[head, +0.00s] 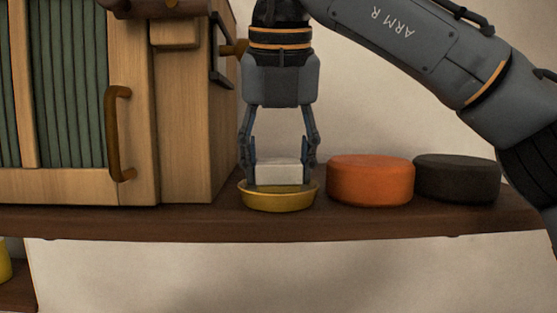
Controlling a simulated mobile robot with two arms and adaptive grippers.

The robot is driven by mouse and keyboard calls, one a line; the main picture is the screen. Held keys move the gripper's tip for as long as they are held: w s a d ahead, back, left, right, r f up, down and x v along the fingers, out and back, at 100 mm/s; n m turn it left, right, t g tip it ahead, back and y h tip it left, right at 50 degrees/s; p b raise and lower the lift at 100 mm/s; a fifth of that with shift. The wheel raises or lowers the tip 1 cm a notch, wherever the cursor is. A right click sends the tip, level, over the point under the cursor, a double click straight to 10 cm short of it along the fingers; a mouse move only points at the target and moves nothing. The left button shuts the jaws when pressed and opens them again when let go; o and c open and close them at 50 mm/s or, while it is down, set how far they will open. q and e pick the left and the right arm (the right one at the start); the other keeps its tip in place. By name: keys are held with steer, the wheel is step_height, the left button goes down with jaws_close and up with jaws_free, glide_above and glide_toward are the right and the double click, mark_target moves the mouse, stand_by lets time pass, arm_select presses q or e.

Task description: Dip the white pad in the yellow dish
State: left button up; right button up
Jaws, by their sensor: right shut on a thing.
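The white pad (279,171) is a small pale block held between the fingers of my right gripper (279,174), which points straight down. The gripper is shut on the pad's two sides. The yellow dish (279,201) is a shallow round bowl on the dark wooden shelf, directly below the pad. The pad's lower edge is behind the dish's front rim, so it is at or just inside the dish opening. Whether it touches the dish's bottom is hidden. My left gripper is not in view.
An orange round block (370,181) stands close to the right of the dish, with a black round block (457,179) beyond it. A wooden cabinet (180,120) with a brown handle (117,134) stands to the left. The shelf's front edge (280,228) runs just before the dish.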

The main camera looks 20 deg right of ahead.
mark_target(279, 161)
steer(key=shift+r+p, duration=2.05)
steer(key=shift+r, duration=1.4)
